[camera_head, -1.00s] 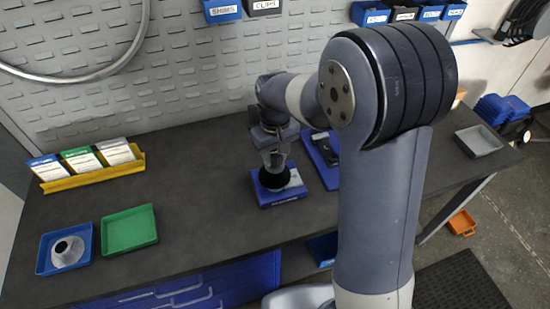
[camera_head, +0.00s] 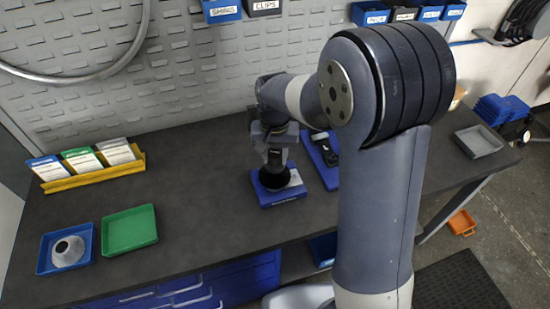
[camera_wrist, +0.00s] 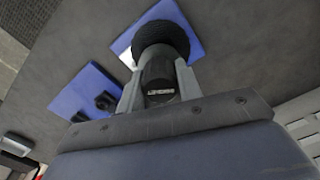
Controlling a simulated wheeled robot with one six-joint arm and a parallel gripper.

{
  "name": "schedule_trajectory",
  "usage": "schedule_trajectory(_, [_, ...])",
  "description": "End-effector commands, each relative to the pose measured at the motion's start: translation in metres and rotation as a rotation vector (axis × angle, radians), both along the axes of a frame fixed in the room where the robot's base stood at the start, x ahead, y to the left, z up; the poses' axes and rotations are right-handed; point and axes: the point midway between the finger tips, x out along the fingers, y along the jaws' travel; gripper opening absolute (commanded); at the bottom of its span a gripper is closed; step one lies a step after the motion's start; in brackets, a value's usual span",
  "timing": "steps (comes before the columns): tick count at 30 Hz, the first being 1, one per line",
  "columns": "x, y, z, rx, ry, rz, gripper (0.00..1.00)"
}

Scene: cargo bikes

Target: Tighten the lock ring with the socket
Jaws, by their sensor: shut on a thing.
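My gripper (camera_head: 274,160) is shut on a black socket (camera_wrist: 158,78), with one finger on each side of it. In the wrist view the socket carries small pale lettering. The socket stands upright over a round, black ribbed part (camera_wrist: 160,37), which sits on a blue stand (camera_wrist: 186,22). The stand (camera_head: 282,200) is on the workbench in the head view, with the black part (camera_head: 275,180) on top. The socket appears to meet the ribbed part, but I cannot tell how deeply it is seated. The lock ring cannot be made out beneath the socket.
A second blue stand (camera_head: 326,172) with small black parts is close on the right. A blue tray (camera_head: 48,262) holding a grey cone and an empty green tray (camera_head: 130,230) lie left. A yellow card rack (camera_head: 95,172) stands behind them. Bare bench (camera_head: 205,190) separates them from the stand.

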Motion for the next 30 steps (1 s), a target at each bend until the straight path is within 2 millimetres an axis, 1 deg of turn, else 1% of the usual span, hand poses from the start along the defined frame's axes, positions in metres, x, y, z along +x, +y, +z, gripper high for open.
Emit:
schedule_trajectory(8, [-0.0015, -0.0005, -0.0026, -0.001, 0.006, -0.007, 0.00])
schedule_trajectory(10, [-0.0016, -0.0005, -0.0026, -0.002, 0.006, -0.034, 0.00])
schedule_trajectory(21, [-0.0019, -0.0002, -0.0030, -0.003, 0.008, -0.432, 0.00])
schedule_trajectory(24, [-0.0019, -0.0001, -0.0032, -0.004, 0.008, -0.515, 0.00])
schedule_trajectory(27, [-0.0020, -0.0001, -0.0034, -0.004, 0.008, -0.557, 0.00])
schedule_trajectory(30, [-0.0021, -0.0001, -0.0035, -0.004, 0.009, -0.564, 0.00])
